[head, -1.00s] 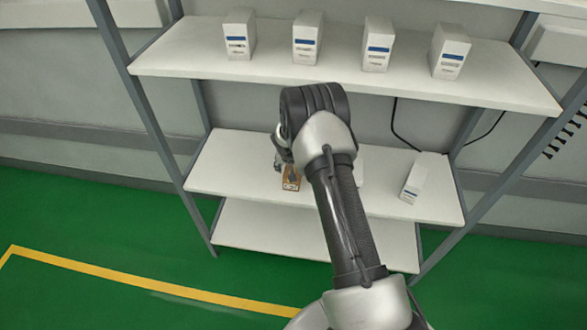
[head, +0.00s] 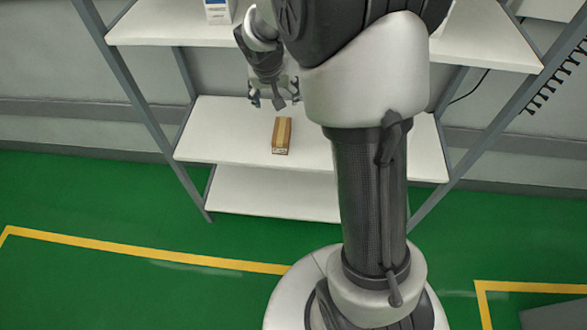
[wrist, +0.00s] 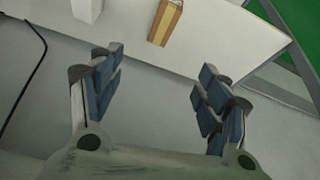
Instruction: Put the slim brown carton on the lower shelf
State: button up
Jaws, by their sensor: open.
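The slim brown carton (head: 282,136) lies on the white shelf below the white boxes' shelf (head: 150,32), on its bare left half. It also shows at the top of the wrist view (wrist: 165,22). My gripper (head: 274,103) is open and empty, above and behind the carton in the head view and apart from it. In the wrist view my gripper's (wrist: 160,66) two blue-padded fingers stand wide apart with nothing between them. The carton's shelf (head: 230,125) has another bare white shelf (head: 270,195) beneath it.
A white box (head: 219,10) stands on the upper shelf at left; another white box (wrist: 87,8) shows in the wrist view. My arm hides the shelves' right middle. Grey rack posts (head: 140,110) flank the shelves. The green floor (head: 120,215) in front is clear.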

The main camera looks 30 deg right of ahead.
jog(key=s+a+r+n, duration=0.1)
jog(key=s+a+r, duration=0.2)
jog(key=s+r, duration=0.4)
jog(key=s+a+r+n, duration=0.1)
jog(key=s+a+r, duration=0.2)
jog(key=s+r, duration=0.35)
jog(key=s+a+n+y, duration=0.1)
jog(key=s+a, duration=0.1)
jog(key=s, duration=0.6)
jog(key=s+a+f+n+y, duration=0.1)
jog(key=s+a+n, duration=0.1)
jog(key=s, duration=0.7)
jog(key=shift+s+a+t+y, duration=0.2)
jog(key=shift+a+t+y, duration=0.1)
jog(key=shift+a, duration=0.2)
